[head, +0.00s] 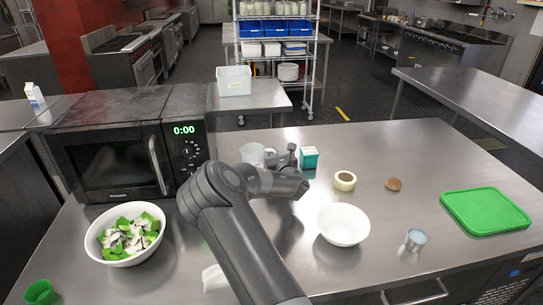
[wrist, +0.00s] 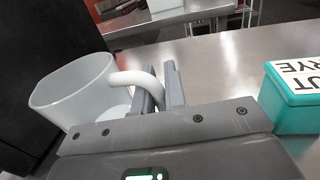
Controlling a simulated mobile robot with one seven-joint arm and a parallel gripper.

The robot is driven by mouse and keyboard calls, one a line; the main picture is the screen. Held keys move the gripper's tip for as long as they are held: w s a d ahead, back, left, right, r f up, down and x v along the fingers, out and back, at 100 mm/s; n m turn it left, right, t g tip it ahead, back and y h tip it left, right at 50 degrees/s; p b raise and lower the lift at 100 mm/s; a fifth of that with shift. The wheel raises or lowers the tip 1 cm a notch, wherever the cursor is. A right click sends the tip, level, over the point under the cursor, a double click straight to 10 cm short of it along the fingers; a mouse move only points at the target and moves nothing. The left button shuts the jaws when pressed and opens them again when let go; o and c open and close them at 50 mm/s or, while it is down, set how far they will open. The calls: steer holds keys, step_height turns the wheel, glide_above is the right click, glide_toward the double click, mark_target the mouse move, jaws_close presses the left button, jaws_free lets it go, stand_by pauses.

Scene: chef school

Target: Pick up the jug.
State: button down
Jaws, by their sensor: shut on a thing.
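The jug (head: 252,153) is a whitish, translucent vessel beside the microwave in the head view, partly hidden behind my arm. In the wrist view the jug (wrist: 72,92) is at the left, its open top showing and its curved handle reaching right between my fingers. My gripper (wrist: 159,90) is shut on the jug's handle. In the head view my gripper (head: 291,153) is just right of the jug, largely hidden by my own wrist. I cannot tell whether the jug's base touches the steel table.
A teal box (head: 309,158) stands close to my gripper's right; it also shows in the wrist view (wrist: 296,105). The microwave (head: 118,148) is left of the jug. A white bowl (head: 343,224) and round container (head: 345,181) are on the right. A salad bowl (head: 125,233) sits front left.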

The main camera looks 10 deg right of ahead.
steer(key=shift+r, duration=0.75)
steer(key=s+d+r, duration=0.6)
steer(key=d+r, duration=0.3)
steer(key=d, duration=0.1)
stand_by(2.3)
